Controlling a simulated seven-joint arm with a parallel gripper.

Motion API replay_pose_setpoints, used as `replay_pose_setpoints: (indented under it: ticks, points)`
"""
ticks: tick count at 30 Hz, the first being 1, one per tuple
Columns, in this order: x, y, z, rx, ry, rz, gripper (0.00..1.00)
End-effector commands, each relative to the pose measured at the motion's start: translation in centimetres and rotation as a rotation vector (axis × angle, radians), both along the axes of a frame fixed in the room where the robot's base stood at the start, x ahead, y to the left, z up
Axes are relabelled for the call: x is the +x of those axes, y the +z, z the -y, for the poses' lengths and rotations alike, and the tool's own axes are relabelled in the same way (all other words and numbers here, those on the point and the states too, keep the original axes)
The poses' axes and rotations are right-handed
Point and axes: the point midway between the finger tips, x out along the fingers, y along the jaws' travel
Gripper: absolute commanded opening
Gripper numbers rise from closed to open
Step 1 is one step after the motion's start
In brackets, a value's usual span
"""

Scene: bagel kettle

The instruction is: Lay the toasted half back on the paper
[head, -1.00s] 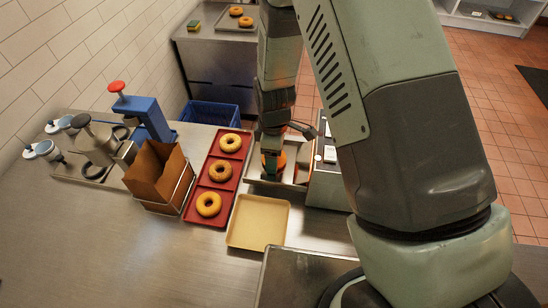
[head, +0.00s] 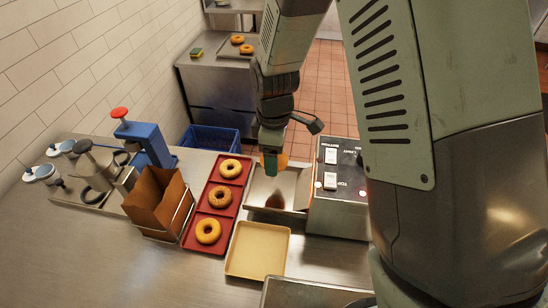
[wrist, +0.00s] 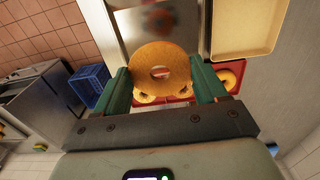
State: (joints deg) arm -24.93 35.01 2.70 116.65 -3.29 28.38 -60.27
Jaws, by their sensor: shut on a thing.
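My gripper (head: 271,160) is shut on the toasted half (head: 283,160) and holds it above the steel tray (head: 292,188) of the toaster. In the wrist view the half (wrist: 160,54) is an orange-brown ring with a centre hole, gripped at its edges between the two green fingers of my gripper (wrist: 160,75). In the head view the fingers hide much of it. The paper seems to be the bare cream sheet in a shallow square tray (head: 258,250), nearer the camera and slightly left of the gripper. This tray also shows at the upper right of the wrist view (wrist: 248,25).
A red tray (head: 205,238) with three bagels lies left of the steel tray. The toaster's control box (head: 338,200) stands close on the right. A brown paper bag (head: 160,200) in a wire holder, a blue press (head: 148,140) and a blue crate (head: 210,138) are further left and behind.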

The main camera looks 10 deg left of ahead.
Motion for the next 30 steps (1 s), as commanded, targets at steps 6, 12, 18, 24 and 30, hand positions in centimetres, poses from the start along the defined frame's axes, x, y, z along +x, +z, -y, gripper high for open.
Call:
replay_pose_setpoints:
  ticks: [6, 12, 18, 24, 30]
  points:
    - [0.3, 0.3, 0.3, 0.000, -0.028, 0.001, 0.39]
    - [2.3, 4.1, 3.9, -0.001, -0.324, 0.010, 0.39]
    - [4.1, 10.5, 10.6, -0.002, -0.848, 0.013, 0.39]
    - [3.9, 15.4, 15.9, 0.001, -1.262, 0.008, 0.39]
    - [3.0, 17.1, 21.2, -0.001, -1.505, -0.001, 0.39]
